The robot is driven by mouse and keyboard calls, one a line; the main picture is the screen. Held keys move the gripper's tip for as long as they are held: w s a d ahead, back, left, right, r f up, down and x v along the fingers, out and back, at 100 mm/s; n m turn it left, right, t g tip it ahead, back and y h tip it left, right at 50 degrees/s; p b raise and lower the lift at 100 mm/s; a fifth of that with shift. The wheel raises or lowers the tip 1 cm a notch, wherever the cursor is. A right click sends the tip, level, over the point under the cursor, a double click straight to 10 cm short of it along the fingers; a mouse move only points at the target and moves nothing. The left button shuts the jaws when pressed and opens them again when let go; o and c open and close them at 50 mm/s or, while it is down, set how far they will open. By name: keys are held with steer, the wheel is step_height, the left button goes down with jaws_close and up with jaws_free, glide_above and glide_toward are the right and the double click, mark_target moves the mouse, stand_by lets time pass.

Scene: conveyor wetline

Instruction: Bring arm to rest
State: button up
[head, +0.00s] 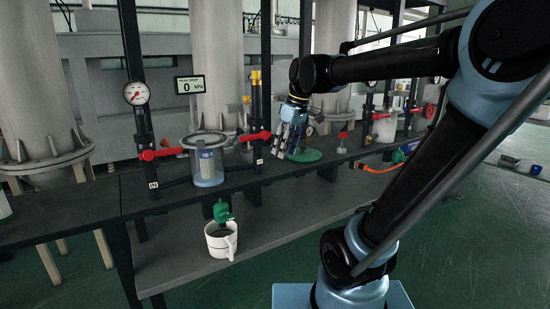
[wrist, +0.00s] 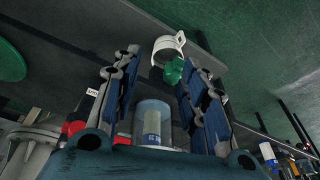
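My gripper (head: 285,152) is at the end of my raised, bent arm, its fingers hanging down over the shelf in the head view. It is beside a green round disc (head: 304,156) on the shelf; I cannot tell whether they touch. In the wrist view the two blue-padded fingers of my gripper (wrist: 160,62) stand well apart with nothing held between them. The clear canister (wrist: 153,120) seen between them is beyond the fingers. In the head view this canister (head: 208,168) stands on the shelf to the left, apart from my gripper.
Red-handled valves (head: 150,155) and dark posts (head: 256,120) flank the canister. A white mug (head: 220,243) stands below a green valve (head: 222,211) on the lower shelf. A gauge (head: 136,93) and a display reading 0 kPa (head: 189,85) are behind. Open floor (head: 470,225) lies right.

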steer(key=s+d+f+m+h, duration=0.1)
steer(key=s+d+f+m, duration=0.4)
steer(key=f, duration=0.5)
steer(key=s+d+f+m+h, duration=0.1)
steer(key=s+d+f+m, duration=0.4)
steer(key=s+d+f, duration=0.5)
steer(key=shift+s+d+f+t+h, duration=0.2)
steer(key=shift+d+t+h, duration=0.1)
steer(key=shift+d+t, duration=0.15)
steer(key=shift+w+f, duration=0.2)
steer(key=shift+w, duration=0.3)
